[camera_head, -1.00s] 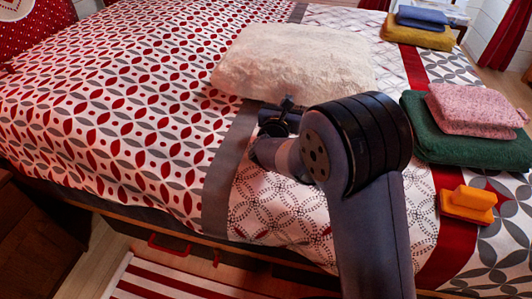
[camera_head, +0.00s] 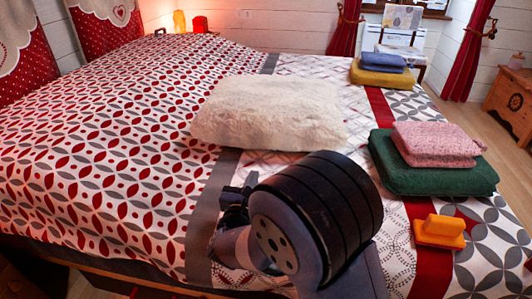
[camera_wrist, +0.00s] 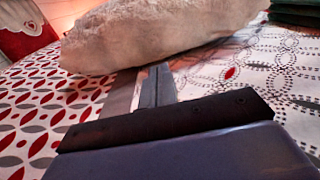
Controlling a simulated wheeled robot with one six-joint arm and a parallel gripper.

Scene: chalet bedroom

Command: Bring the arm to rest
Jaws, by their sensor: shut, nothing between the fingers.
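My arm reaches up from the bottom of the head view, over the near edge of the bed. My gripper (camera_head: 236,194) is small and dark there, partly hidden by my own wrist. In the wrist view the fingers (camera_wrist: 156,86) are together with nothing between them, pointing toward a cream fluffy cushion (camera_wrist: 160,38). The same cushion (camera_head: 270,112) lies on the bed (camera_head: 110,150), beyond my gripper in the head view. My gripper holds nothing.
A pink folded cloth (camera_head: 437,143) lies on a green one (camera_head: 430,178) at the right. An orange object (camera_head: 440,232) sits nearer. A blue folded cloth (camera_head: 382,62) lies on a yellow one (camera_head: 382,77) at the back. The patterned left side is clear.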

